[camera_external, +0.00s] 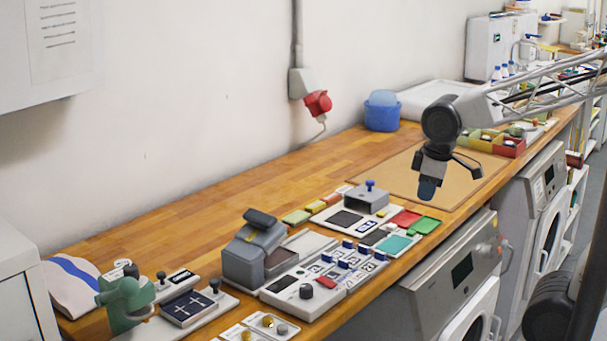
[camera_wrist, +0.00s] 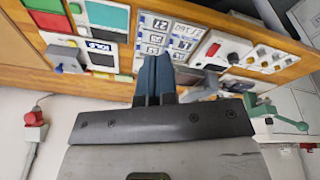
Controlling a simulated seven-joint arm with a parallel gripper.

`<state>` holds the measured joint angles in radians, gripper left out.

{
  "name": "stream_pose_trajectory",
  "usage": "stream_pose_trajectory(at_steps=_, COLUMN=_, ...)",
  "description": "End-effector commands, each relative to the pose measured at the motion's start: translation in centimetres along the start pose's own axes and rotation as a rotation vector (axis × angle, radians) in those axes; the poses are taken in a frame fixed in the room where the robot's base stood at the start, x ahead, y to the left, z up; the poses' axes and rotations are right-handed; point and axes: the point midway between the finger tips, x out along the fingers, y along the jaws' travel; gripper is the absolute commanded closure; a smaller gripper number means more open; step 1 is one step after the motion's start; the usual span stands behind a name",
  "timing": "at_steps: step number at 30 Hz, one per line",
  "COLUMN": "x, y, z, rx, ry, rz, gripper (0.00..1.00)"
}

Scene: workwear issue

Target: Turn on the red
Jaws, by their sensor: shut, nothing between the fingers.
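On the wooden bench, a pale control panel (camera_external: 290,300) carries a small red piece (camera_external: 326,283) beside a black knob (camera_external: 306,291). In the wrist view a red piece (camera_wrist: 213,49) shows on a white panel near a dark knob (camera_wrist: 232,58). Several blue switches (camera_external: 347,244) with number labels stand beside it; these labels (camera_wrist: 154,38) also show in the wrist view. My gripper (camera_external: 427,189) hangs above the bench, right of and apart from the panels. Its blue-grey fingers (camera_wrist: 155,75) are shut and empty, and they cover part of the labelled panel in the wrist view.
A red pad (camera_external: 404,219) and green pad (camera_external: 425,225) lie near the front edge. A grey box-shaped device (camera_external: 252,250) stands behind the panel. A green device (camera_external: 125,300) is at left. A red wall plug (camera_external: 318,102) hangs behind. The bench's back left is clear.

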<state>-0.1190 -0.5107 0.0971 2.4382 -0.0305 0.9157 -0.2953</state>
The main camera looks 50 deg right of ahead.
Motion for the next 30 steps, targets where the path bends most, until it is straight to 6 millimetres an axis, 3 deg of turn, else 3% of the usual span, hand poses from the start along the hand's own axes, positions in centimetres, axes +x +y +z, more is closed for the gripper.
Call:
stream_pose_trajectory(at_steps=18, x=3.1, y=-5.5, z=-11.7, rx=-0.691, ry=-0.027, rz=-0.033, gripper=1.00)
stream_pose_trajectory(at_steps=30, x=5.7, y=-10.2, z=-17.3, rx=-1.062, ry=-0.036, rz=-0.053, gripper=1.00)
